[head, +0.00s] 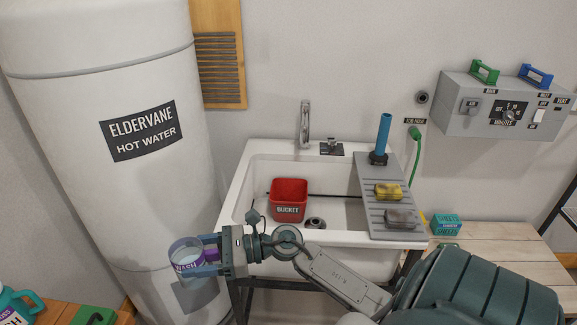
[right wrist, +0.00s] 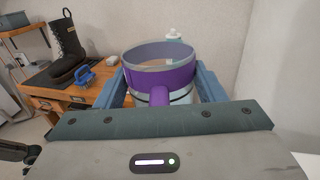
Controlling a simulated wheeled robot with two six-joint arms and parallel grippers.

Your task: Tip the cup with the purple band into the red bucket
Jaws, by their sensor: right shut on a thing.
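The cup with the purple band (head: 186,257) is clear-walled and looks upright. It also shows in the right wrist view (right wrist: 160,75), between the two blue fingers. My right gripper (head: 200,256) is shut on it and holds it in the air left of the sink, in front of the white tank. What is inside the cup is hard to tell. The red bucket (head: 289,200), labelled BUCKET, stands upright inside the white sink basin. The cup is to the left of the bucket and apart from it. My left gripper is not in view.
The white sink (head: 245,185) has a tap (head: 305,123) at its back. A grey drainboard (head: 372,190) holds a yellow sponge (head: 388,191), a grey block (head: 400,217) and a blue tube (head: 384,135). The hot water tank (head: 110,70) stands at left. A wooden bench (head: 495,250) is at right.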

